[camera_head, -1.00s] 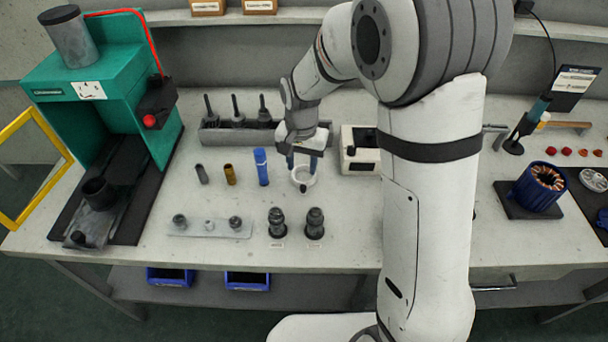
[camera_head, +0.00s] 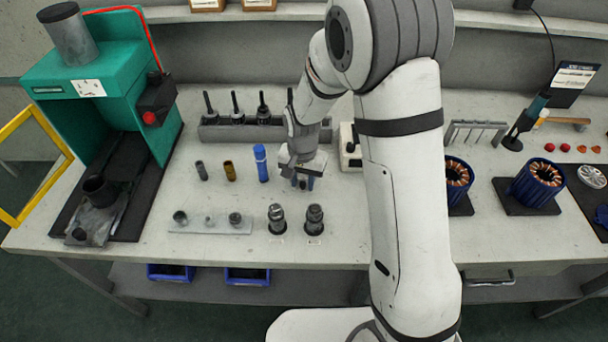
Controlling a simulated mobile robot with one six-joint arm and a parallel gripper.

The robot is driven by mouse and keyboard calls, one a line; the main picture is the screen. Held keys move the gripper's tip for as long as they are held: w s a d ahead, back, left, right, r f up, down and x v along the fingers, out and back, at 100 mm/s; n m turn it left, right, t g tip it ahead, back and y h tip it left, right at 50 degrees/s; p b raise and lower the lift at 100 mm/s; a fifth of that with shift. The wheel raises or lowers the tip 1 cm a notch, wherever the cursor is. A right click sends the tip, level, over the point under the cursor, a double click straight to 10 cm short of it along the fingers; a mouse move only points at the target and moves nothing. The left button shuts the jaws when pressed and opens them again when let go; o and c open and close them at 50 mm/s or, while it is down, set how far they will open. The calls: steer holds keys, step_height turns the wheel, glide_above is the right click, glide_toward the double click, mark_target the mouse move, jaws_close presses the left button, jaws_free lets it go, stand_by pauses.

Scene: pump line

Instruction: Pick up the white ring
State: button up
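My gripper (camera_head: 302,184) points down over the middle of the bench, just right of an upright blue cylinder (camera_head: 261,163). The white ring does not show clearly now; the gripper body covers the spot where a white ring showed earlier. I cannot tell whether the fingers touch or hold it.
A grey plate with small parts (camera_head: 222,227) and two dark fittings (camera_head: 277,219) stand in front. A grey rack with upright tools (camera_head: 237,131) is behind. The green press (camera_head: 115,90) is at left. Copper-wound blue stators (camera_head: 537,187) are at right.

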jaws_close()
steer(key=shift+r, duration=0.1)
step_height(320, 180, up, 10)
stand_by(0.6)
steer(key=shift+c, duration=2.2)
jaws_free()
jaws_close()
